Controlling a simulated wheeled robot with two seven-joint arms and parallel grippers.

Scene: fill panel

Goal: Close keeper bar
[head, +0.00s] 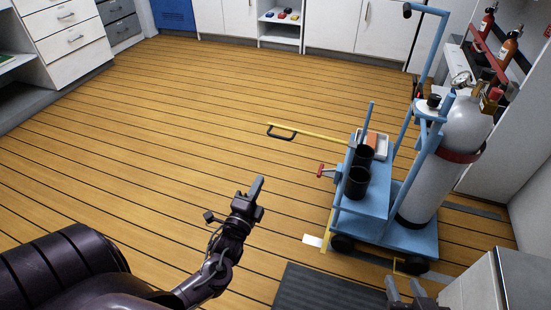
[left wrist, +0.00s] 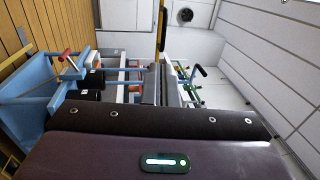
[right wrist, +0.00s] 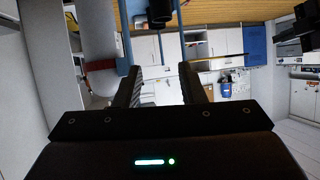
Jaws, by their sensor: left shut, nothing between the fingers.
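The keeper bar (head: 308,133) is a thin yellow bar with a black loop handle (head: 281,133) at its free end. It sticks out to the left from the blue cart (head: 375,205), swung away from the grey cylinder (head: 433,180). A yellow strip (left wrist: 161,25), probably the bar, shows in the left wrist view. My left gripper (head: 259,184) is shut and empty over the floor, left of the cart and nearer to me than the bar, touching neither. My right gripper (head: 404,290) is low at the right, near the cart's front. In the right wrist view its fingers (right wrist: 161,80) are apart and empty.
A red T-handle (head: 326,171) juts left from the cart, beside black cups (head: 357,182). A dark mat (head: 325,288) lies in front of the cart. A pale cabinet (head: 490,285) stands at the lower right. The floor left of the cart is clear.

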